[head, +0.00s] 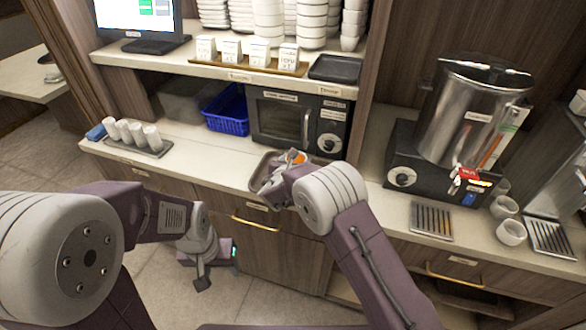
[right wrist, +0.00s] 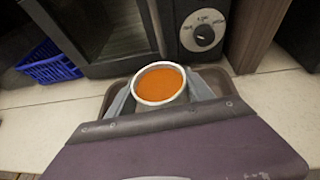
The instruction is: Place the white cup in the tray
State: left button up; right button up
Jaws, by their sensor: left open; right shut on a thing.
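A white cup (right wrist: 162,101) filled with orange sauce is between the fingers of my right gripper (right wrist: 162,92), which is shut on it. The cup looks upright. In the head view its orange top (head: 296,156) shows just past my right wrist, which hides most of the cup. A dark-rimmed tray (head: 256,184) lies on the counter around and beneath the cup; its rim also shows in the right wrist view (right wrist: 222,80). I cannot tell whether the cup touches the tray bottom. My left gripper (head: 203,284) is open and empty, low in front of the cabinets.
A microwave (head: 280,115) stands right behind the tray, with a blue basket (head: 227,112) to its left. Several white cups (head: 135,133) stand on a tray at the left. A steel urn (head: 470,112) and two white cups (head: 511,232) are at the right.

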jog(key=shift+a+f, duration=0.25)
jog(key=shift+a, duration=0.3)
notch_tip(320, 180, down, 4)
jog(key=shift+w+f, duration=0.1)
jog(key=shift+d+f, duration=0.1)
jog(key=o, duration=1.8)
jog(key=shift+c, duration=0.2)
